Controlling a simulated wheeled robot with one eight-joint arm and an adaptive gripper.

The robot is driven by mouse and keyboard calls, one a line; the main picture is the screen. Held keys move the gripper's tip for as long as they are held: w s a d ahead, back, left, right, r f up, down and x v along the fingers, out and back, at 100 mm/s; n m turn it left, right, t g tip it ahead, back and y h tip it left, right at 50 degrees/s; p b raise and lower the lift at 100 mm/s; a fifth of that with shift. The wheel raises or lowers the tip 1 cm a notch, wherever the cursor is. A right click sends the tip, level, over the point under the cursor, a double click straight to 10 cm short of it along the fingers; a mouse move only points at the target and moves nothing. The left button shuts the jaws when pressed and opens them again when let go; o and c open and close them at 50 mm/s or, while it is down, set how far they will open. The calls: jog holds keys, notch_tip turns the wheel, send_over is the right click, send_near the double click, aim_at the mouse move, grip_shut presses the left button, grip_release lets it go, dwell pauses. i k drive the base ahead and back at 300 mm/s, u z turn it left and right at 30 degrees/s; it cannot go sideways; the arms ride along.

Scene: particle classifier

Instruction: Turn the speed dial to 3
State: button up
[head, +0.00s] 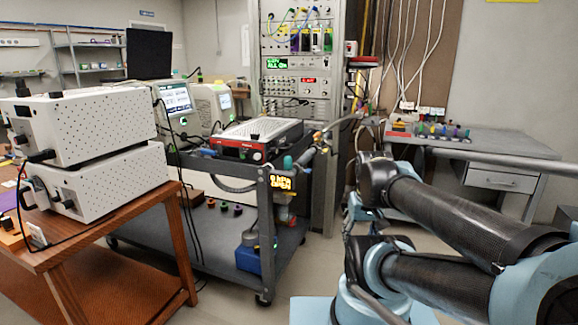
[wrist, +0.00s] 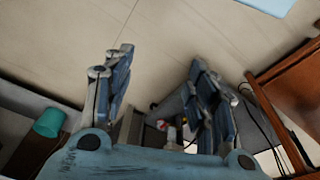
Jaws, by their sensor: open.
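No dial marked as the speed dial can be made out. Candidates show only small in the head view: a dark knob (head: 68,204) on the lower white box (head: 110,188), and the red-and-black front of a grey instrument (head: 258,137) on the cart; their markings are not legible. In the wrist view my gripper (wrist: 160,56) is open and empty, its two blue-grey fingers spread over pale floor tiles. It touches nothing that I can see. In the head view my folded arm fills the lower right and the gripper is not clearly visible.
A wooden table (head: 130,211) with two stacked white boxes stands at left. The dark wheeled cart (head: 228,243) stands in the middle, with cables hanging beside it. A tall instrument rack (head: 298,47) and a grey desk (head: 488,150) are behind. Some floor is clear before the cart.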

aim_at(69, 204)
jog(key=u, duration=1.85)
